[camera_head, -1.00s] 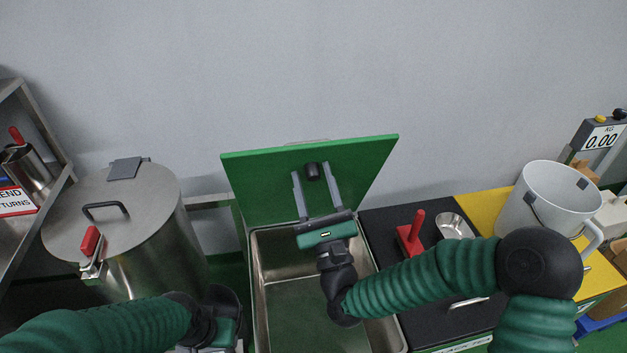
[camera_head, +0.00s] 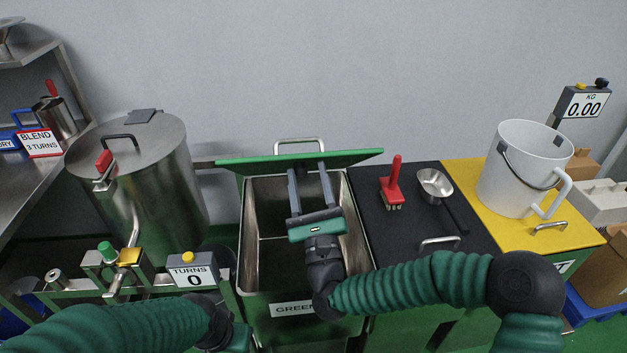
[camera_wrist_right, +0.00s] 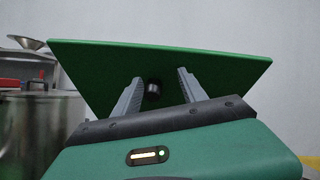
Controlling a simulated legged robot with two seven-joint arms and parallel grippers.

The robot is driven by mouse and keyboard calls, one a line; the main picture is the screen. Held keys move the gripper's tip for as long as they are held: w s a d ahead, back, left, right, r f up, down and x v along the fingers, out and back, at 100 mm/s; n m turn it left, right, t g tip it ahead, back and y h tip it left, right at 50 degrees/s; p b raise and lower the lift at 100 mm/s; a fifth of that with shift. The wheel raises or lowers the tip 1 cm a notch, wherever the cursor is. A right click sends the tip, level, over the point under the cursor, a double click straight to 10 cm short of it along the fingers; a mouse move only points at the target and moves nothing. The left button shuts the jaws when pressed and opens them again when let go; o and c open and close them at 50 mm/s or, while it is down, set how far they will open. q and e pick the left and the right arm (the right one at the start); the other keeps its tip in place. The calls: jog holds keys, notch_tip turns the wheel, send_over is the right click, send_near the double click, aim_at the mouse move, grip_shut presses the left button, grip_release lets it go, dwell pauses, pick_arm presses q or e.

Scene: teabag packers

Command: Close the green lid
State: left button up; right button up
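The green lid (camera_head: 350,156) is hinged at the back of a metal-lined bin (camera_head: 262,215) and stands partly open, tilted forward over the bin's rear. In the right wrist view the lid's green underside (camera_wrist_right: 100,66) fills the upper middle, with a dark round knob (camera_wrist_right: 154,89) on it. My right gripper (camera_head: 308,170) is over the bin with its two grey fingers apart and nothing between them. Its tips are at or just under the lid; contact cannot be told. My left gripper (camera_head: 240,338) is at the bottom edge, mostly cut off, its fingers hidden.
A steel drum (camera_head: 150,190) stands left of the bin. Right of it, a black top (camera_head: 375,220) holds a red-handled brush (camera_head: 391,185) and a metal scoop (camera_head: 434,184). A white bucket (camera_head: 522,170) stands on a yellow top (camera_head: 470,172).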

jog(key=shift+w, duration=0.2)
jog(key=shift+s+f+b, duration=0.2)
jog(key=shift+f+b, duration=0.2)
jog(key=shift+f, duration=0.1)
jog(key=s+d+f+b, duration=0.1)
jog(key=s+f+b, duration=0.3)
jog(key=f+b, duration=0.2)
jog(key=s+d+f+b, duration=0.2)
jog(key=s+f+b, duration=0.2)
jog(key=f, duration=0.6)
jog(key=shift+s+d+b, duration=0.15)
jog(key=shift+s+b, duration=0.2)
jog(key=shift+b, duration=0.85)
jog(key=shift+r, duration=0.15)
